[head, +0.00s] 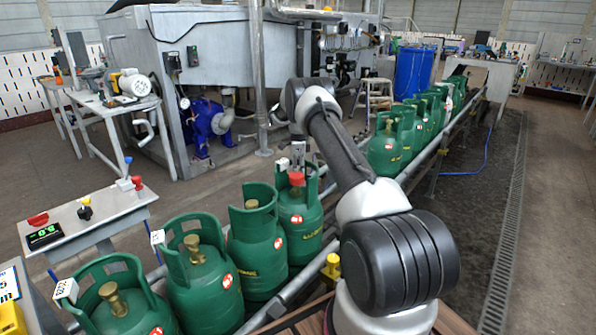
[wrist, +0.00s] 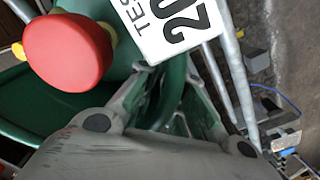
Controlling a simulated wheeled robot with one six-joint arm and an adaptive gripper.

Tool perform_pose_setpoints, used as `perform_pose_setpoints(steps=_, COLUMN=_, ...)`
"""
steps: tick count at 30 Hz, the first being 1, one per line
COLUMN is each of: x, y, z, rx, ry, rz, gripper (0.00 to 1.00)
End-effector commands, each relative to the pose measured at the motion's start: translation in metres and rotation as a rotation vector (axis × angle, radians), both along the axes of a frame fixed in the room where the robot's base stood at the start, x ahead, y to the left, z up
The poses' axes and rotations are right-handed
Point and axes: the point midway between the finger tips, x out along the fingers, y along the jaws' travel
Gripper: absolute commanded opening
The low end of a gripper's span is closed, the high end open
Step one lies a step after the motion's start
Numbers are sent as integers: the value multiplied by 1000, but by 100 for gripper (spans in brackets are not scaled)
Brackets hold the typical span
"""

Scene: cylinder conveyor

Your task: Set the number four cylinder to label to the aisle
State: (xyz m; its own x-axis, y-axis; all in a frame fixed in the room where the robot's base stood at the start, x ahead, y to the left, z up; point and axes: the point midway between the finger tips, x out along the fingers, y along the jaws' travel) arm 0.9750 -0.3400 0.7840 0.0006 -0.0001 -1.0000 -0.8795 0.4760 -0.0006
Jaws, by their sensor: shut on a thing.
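Several green gas cylinders stand in a row on the conveyor in the head view. The fourth from the near end, the red-capped cylinder (head: 305,236), stands upright under my arm's end. Its red cap (wrist: 68,48) fills the upper left of the wrist view. A white tag (wrist: 172,22), partly cut off and reading "TES" and "20", hangs beside it; a white tag also shows on that cylinder's collar in the head view (head: 283,164). My gripper (wrist: 170,98) is shut on the green collar of this cylinder. The fingertips are mostly hidden in the head view.
Nearer cylinders (head: 255,258) have brass valves and stand close on the left. Farther cylinders (head: 384,150) continue up the conveyor, past a gap. Metal rails (head: 290,290) run along the row. A side table (head: 105,218) stands left. The aisle floor (head: 545,220) at right is clear.

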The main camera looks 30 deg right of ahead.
Motion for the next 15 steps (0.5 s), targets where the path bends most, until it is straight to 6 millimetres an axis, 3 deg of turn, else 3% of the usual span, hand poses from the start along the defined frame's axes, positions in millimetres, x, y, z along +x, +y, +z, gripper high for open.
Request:
perform_pose_setpoints(steps=1, x=-3, y=0, z=-2, rx=2, ry=10, rz=0, gripper=0)
perform_pose_setpoints(steps=2, x=-3, y=0, z=-2, rx=2, ry=10, rz=0, gripper=16)
perform_pose_setpoints(steps=5, x=-3, y=0, z=-2, rx=2, ry=8, rz=0, gripper=32)
perform_pose_setpoints(steps=15, x=-1, y=0, z=2, rx=1, ry=3, rz=1, gripper=32)
